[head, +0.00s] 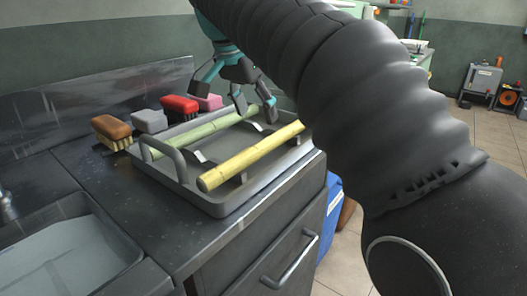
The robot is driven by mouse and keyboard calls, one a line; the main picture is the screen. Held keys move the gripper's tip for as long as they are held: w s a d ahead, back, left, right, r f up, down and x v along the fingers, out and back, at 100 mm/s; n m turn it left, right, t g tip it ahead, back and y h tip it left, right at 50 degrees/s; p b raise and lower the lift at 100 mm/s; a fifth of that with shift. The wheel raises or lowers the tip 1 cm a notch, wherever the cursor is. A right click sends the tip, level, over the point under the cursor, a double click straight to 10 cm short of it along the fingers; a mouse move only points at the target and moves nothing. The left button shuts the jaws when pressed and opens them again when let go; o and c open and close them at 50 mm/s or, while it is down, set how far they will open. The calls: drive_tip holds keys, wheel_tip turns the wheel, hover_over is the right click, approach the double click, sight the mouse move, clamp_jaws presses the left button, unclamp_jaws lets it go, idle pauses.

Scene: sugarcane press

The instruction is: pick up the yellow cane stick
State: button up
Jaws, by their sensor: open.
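The yellow cane stick (250,157) lies in a grey metal tray (219,207) on the dark counter, nearer to me than a green cane stick (203,133) in the same tray. Both rest on small metal supports. My gripper (256,113) is open and empty above the far part of the tray, with fingers pointing down. In the picture its fingertips are near the green stick's far end and just beyond the yellow stick; the exact height gap cannot be told. My arm hides the tray's far right side.
A brown brush (111,131), a grey block (149,121), a red brush (179,106) and a pink block (209,102) stand behind the tray. A sink (62,255) is at the lower left. A blue bin (329,215) stands beside the counter.

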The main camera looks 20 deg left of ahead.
sight(262, 142)
drive_tip(key=x, duration=0.4)
drive_tip(key=shift+b, duration=0.3)
drive_tip(key=shift+a+b+x, duration=0.2)
drive_tip(key=shift+b+x, duration=0.1)
drive_tip(key=shift+x, duration=1)
drive_tip(key=shift+a+b+x, duration=0.2)
drive_tip(key=shift+b+x, duration=0.1)
drive_tip(key=shift+x, duration=1.05)
drive_tip(key=shift+s+f, duration=0.1)
clamp_jaws()
